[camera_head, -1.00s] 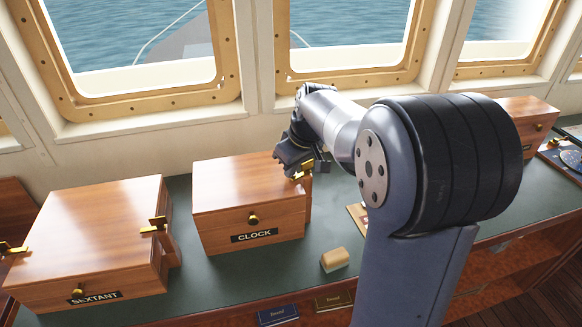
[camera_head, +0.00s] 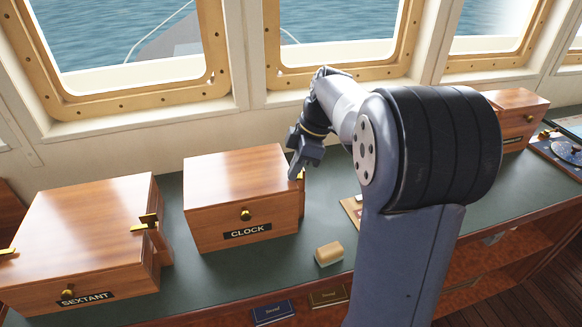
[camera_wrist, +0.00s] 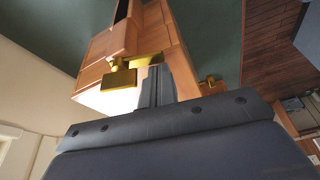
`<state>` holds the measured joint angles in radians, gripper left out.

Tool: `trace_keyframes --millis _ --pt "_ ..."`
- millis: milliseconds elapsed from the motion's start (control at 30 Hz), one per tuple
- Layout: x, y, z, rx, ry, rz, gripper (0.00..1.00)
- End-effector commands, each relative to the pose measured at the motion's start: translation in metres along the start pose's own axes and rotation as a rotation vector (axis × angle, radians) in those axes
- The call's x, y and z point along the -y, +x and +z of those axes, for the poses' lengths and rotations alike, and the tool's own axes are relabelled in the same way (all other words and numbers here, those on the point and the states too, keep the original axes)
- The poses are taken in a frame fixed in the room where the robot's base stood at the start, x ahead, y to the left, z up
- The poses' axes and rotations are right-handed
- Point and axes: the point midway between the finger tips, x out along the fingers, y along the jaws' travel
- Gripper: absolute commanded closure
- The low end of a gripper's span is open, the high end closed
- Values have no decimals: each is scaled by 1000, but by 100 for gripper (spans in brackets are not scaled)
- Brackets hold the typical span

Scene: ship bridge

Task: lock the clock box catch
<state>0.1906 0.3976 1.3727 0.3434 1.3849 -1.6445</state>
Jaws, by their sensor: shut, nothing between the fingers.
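The clock box (camera_head: 215,200) is a closed wooden box with a brass knob and a CLOCK label on its front, standing on the green counter. Its brass catch (camera_head: 301,174) is on the right side and is partly hidden by my gripper. In the wrist view the brass catch (camera_wrist: 119,78) shows large beside the fingers, on the wood of the clock box (camera_wrist: 172,50). My gripper (camera_head: 294,172) is shut and empty, fingers pointing down at the box's right upper edge, close to the catch. I cannot tell whether it touches the catch.
The SEXTANT box (camera_head: 85,235) with brass catches stands to the left. A small wooden block (camera_head: 329,254) lies on the counter right of the clock box. Another wooden box (camera_head: 518,115) stands at the far right. Windows rise behind the counter.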

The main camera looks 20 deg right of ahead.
Motion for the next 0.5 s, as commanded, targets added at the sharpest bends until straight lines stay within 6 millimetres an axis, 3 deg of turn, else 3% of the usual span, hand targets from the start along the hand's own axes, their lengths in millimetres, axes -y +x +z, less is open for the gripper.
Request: trace_keyframes --millis 500 --pt "-4 -2 1 1 -51 -18 100"
